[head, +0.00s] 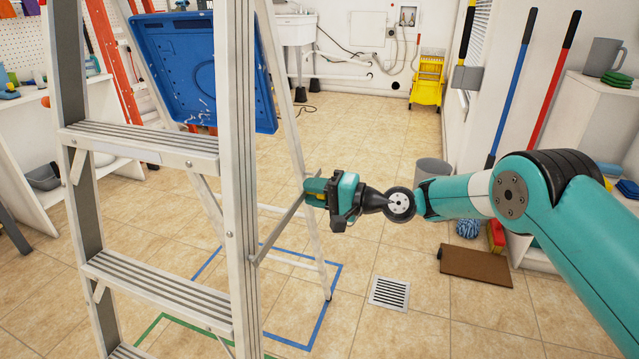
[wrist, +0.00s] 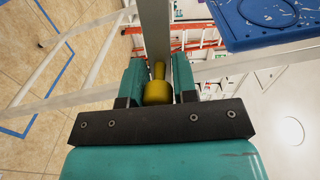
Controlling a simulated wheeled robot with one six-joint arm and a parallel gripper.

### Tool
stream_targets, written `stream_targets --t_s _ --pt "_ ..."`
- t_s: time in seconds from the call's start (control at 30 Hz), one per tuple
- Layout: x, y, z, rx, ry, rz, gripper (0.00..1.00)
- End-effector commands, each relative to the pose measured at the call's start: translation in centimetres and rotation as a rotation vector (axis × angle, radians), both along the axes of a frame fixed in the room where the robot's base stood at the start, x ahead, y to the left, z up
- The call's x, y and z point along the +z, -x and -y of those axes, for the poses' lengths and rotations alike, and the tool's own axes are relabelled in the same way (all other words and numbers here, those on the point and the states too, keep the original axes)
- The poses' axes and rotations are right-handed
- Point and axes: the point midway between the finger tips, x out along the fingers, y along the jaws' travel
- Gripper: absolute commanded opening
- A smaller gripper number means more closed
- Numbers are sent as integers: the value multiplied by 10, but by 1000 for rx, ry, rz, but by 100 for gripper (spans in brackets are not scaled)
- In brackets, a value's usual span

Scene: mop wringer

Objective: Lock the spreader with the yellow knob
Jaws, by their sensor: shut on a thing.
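A stepladder (head: 237,140) stands at the left with its rear legs apart from the front rails. Its grey spreader bar (head: 279,228) slants from the front rail up to my gripper (head: 316,189) by the rear leg. In the wrist view the spreader (wrist: 154,28) runs away between the fingers. The yellow knob (wrist: 157,92) sits between the two teal fingers of my gripper (wrist: 158,74), which are shut on it. In the head view the fingers mostly hide the knob. I cannot tell how far it is turned.
A blue tray (head: 204,60) on the ladder is above and left of my gripper; it also shows in the wrist view (wrist: 262,18). A floor drain (head: 389,294), brown mat (head: 475,265) and grey bin (head: 431,170) lie to the right. The tiled floor behind is mostly clear.

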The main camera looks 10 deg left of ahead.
Motion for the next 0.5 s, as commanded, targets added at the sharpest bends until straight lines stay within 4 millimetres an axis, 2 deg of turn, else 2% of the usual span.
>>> stream_targets --t_s 0.47,0.5 --pt "-8 1 0 -1 8 -20 0" --pt "-9 1 0 0 8 -20 28"
